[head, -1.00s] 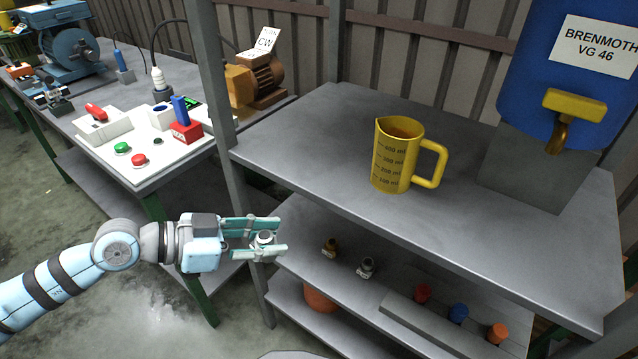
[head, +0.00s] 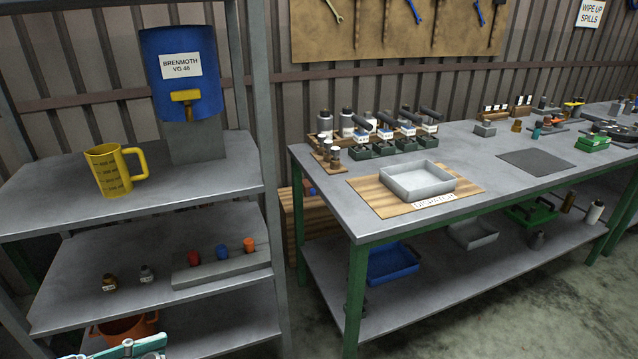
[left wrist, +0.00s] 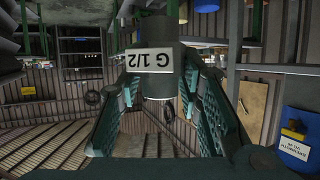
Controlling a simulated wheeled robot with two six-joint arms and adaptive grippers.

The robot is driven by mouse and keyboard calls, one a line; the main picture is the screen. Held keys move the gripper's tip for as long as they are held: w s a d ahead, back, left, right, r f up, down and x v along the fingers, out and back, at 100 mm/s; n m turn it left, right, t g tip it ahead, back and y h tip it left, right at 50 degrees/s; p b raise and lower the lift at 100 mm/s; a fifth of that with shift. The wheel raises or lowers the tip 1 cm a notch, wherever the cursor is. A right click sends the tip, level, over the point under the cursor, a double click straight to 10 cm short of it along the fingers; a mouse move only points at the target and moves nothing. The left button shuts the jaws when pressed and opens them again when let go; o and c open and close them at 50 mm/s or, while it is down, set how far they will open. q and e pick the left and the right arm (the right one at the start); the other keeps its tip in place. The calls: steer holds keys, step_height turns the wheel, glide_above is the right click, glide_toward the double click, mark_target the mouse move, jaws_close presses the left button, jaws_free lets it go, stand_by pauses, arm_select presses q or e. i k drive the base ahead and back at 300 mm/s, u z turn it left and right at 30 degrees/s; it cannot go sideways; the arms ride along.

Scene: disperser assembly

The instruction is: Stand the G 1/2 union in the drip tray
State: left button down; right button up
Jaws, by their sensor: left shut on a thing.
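The G 1/2 union (left wrist: 160,85) is a dark grey cylindrical part with a white "G 1/2" label, upside down in the left wrist view. It sits between the fingers of my left gripper (head: 130,350), which is shut on it. In the head view only the top of this gripper shows at the bottom left edge. A light grey open tray (head: 418,182) stands empty on a wooden board on the bench. A blue tray (head: 392,263) and another grey tray (head: 473,236) are on the lower shelf. I cannot tell by name which is the drip tray. My right gripper is out of view.
The bench (head: 335,208) has bottles and dark bins behind the wooden board (head: 375,195), marked "DISPATCH". A grey mat (head: 537,162) lies to the right. The shelf at left holds a yellow jug (head: 113,172) and a blue oil container (head: 187,100). Floor in front of the bench is clear.

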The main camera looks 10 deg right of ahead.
mark_target(400, 189)
steer(key=z, duration=0.8)
steer(key=i, duration=0.35)
steer(key=z, duration=0.7)
steer(key=i, duration=1.55)
steer(key=u, duration=0.85)
